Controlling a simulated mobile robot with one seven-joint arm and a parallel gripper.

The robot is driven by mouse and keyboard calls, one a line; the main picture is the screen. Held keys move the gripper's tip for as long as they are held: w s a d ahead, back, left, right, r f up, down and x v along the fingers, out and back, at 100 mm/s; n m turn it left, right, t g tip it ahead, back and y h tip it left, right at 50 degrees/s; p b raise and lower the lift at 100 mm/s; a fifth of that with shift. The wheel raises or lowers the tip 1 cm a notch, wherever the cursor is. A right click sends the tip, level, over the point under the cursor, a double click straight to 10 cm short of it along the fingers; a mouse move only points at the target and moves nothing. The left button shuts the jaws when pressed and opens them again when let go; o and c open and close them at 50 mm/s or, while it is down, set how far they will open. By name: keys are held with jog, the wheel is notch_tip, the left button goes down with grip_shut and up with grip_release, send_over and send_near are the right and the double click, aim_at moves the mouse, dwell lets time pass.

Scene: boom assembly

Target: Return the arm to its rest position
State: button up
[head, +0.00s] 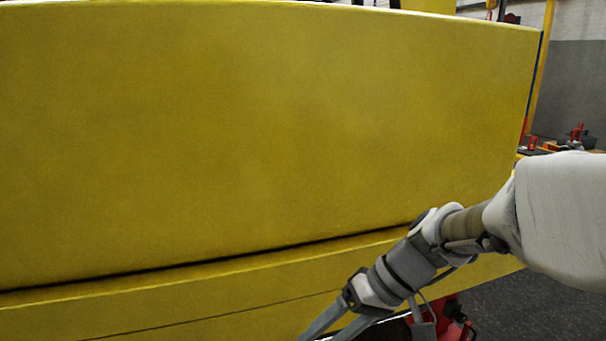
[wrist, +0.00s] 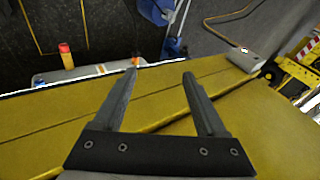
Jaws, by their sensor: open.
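My gripper (wrist: 160,72) is open in the wrist view, with its two grey fingers apart and nothing between them. In the head view my arm comes in from the right and slants down to the left. There the gripper's fingers (head: 338,326) run off the bottom edge, so their tips are hidden. The gripper is in front of a large yellow boom (head: 270,140). The boom also fills the lower part of the wrist view (wrist: 50,115). I cannot tell the exact gap between fingers and boom.
A red object (head: 455,318) stands on the dark floor below the arm. Red and dark items (head: 575,138) lie at the far right. In the wrist view, a grey surface carries a red-and-yellow item (wrist: 66,56), a blue object (wrist: 173,47) stands beyond, and yellow machinery (wrist: 295,80) is at right.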

jog(key=s+d+r+m+t+h, duration=0.4)
jog(key=s+d+r+t+h, duration=0.15)
jog(key=s+d+h, duration=0.35)
notch_tip(320, 180, up, 13)
jog(key=d+y+p, duration=0.1)
jog(key=p, duration=1.2)
jog(key=shift+s, duration=0.3)
